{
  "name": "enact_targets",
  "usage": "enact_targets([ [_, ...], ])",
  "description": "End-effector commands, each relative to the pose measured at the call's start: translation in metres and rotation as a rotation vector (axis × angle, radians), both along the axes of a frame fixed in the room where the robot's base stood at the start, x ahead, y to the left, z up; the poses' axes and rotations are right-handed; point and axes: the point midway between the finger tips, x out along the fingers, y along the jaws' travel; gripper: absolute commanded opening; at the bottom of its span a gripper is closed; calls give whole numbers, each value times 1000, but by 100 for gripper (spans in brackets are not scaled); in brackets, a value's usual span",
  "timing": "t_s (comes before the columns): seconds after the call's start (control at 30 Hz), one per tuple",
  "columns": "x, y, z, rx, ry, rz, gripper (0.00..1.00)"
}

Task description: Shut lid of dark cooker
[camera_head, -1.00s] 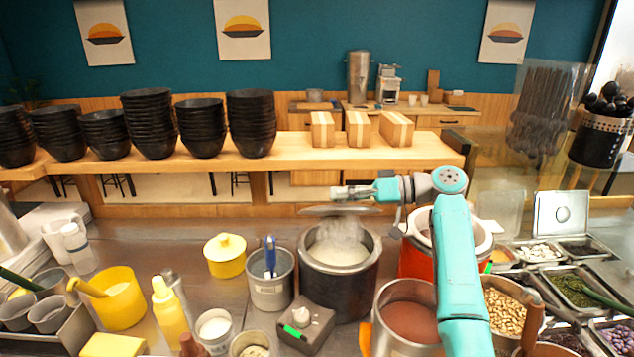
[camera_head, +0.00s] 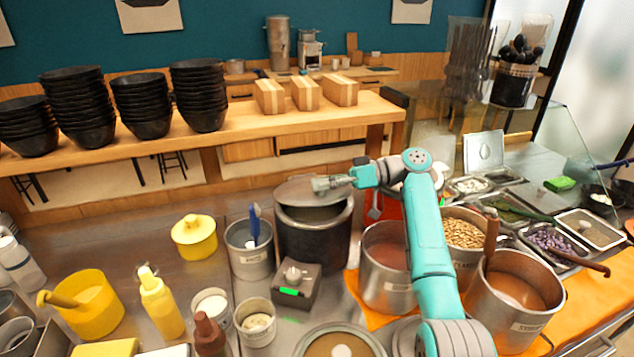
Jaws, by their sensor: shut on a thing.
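The dark cooker (camera_head: 312,246) stands on the steel counter near the middle, left of my arm. Its round grey lid (camera_head: 297,190) is over the opening, a little toward the back. Part of the opening shows below the lid's front edge, so there is a gap at the front. My gripper (camera_head: 325,184) is shut at the top middle of the lid, where its handle is hidden by the fingers. I cannot tell whether the lid's back edge touches the rim.
A control box with a green light (camera_head: 289,284) sits before the cooker. A steel pot with a blue-handled utensil (camera_head: 250,262) and a yellow lidded pot (camera_head: 194,240) stand left. A steel pot of brown liquid (camera_head: 385,285) stands right. A wooden shelf (camera_head: 225,139) with black bowls runs behind.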

Motion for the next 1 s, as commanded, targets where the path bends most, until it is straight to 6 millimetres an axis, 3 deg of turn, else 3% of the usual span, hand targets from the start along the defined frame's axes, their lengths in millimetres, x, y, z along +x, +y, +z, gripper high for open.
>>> enact_targets([
  [0.17, -1, 0, -3, -4, 9, 1, 0],
  [0.2, -1, 0, -3, -4, 9, 1, 42],
  [0.3, 0, 0, -3, -3, 8, 0, 63],
  [0.73, 0, -5, 0, -2, 3, -1, 63],
  [1.0, 3, -38, 4, -1, 4, -2, 63],
])
